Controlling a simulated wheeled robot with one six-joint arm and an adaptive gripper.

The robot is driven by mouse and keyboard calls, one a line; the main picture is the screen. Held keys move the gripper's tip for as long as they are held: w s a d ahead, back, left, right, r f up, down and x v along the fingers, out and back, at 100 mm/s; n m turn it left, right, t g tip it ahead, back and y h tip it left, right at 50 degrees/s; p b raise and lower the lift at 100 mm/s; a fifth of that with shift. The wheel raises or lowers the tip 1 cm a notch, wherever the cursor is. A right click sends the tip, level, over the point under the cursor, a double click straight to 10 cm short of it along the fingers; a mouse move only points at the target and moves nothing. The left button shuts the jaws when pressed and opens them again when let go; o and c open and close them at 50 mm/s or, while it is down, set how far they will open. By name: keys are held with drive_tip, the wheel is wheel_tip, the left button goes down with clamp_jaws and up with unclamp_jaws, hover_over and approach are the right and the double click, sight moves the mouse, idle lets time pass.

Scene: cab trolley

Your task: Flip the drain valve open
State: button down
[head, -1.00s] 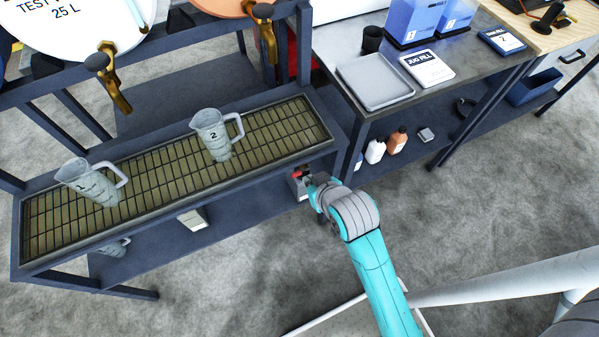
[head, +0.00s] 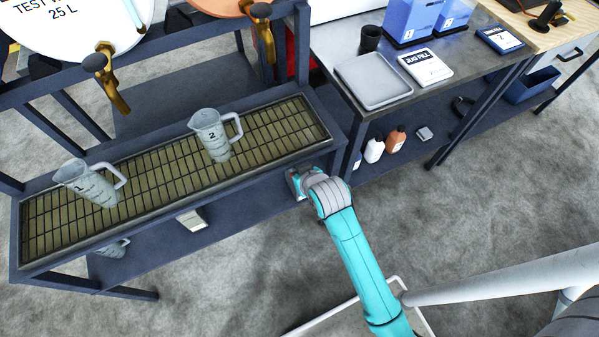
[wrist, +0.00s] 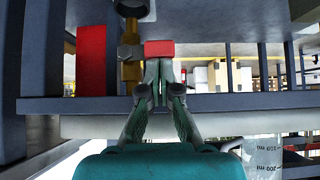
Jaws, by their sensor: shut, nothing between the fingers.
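The drain valve shows in the wrist view as a brass body (wrist: 131,52) with a red handle (wrist: 159,48) to its right. The handle lies crosswise to the upright brass body.
Jug 1 (head: 88,183) and jug 2 (head: 212,136) stand on the grated tray (head: 160,172). A steel bench (head: 440,85) stands at the right with bottles below. In the wrist view a red panel (wrist: 91,60) and dark frame bars (wrist: 60,106) are near the valve.

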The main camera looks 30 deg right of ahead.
drive_tip(key=shift+a+f+n+h, duration=0.3)
drive_tip(key=shift+f+n+h, duration=0.1)
drive_tip(key=shift+h, duration=0.3)
idle(0.4)
wheel_tip(320, 180, down, 6)
drive_tip(key=n+t+h, duration=0.3)
drive_tip(key=n+h, duration=0.3)
drive_tip(key=h, duration=0.4)
drive_tip(key=shift+n, duration=0.4)
drive_tip(key=v, duration=1.2)
idle(0.4)
